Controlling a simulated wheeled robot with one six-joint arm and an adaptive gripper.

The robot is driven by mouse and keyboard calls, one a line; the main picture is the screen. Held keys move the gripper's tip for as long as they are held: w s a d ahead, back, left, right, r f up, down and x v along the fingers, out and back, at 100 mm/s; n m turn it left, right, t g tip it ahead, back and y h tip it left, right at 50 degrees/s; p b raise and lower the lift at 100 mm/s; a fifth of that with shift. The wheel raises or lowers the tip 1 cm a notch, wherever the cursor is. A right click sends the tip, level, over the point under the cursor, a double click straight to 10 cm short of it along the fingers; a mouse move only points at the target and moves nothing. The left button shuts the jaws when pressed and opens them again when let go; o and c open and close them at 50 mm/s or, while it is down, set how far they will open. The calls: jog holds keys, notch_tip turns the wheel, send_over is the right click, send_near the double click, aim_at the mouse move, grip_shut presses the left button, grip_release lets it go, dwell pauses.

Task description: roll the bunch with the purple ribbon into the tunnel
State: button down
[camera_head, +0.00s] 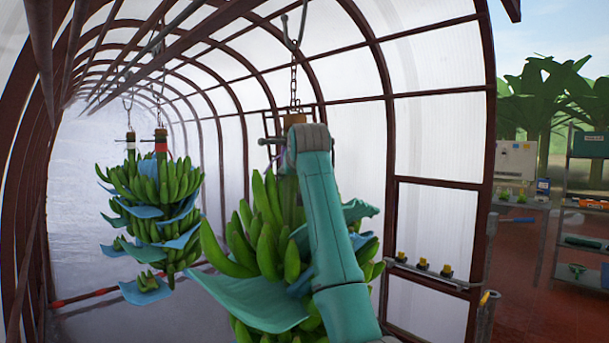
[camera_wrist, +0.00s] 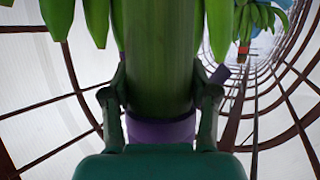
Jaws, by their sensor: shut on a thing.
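The near banana bunch (camera_head: 268,230) hangs from a chain and roller hook on the overhead rail, just inside the tunnel's mouth. Its purple ribbon (camera_wrist: 160,130) is wrapped around the thick green stem (camera_wrist: 158,70) in the wrist view. My gripper (camera_wrist: 160,105) has a finger on each side of the stem and is shut on it at the ribbon. In the head view my teal arm covers the middle of this bunch and hides the gripper's fingers. The arched tunnel (camera_head: 400,60) has dark red ribs and translucent panels.
A red and white bar (camera_head: 85,297) lies low behind. Shelves (camera_head: 585,220) stand outside right.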

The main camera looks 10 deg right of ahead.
jog(key=shift+w+a+f, duration=0.15)
jog(key=shift+w, duration=0.05)
jog(key=shift+c, duration=1.5)
grip_release()
jog(key=v, duration=1.2)
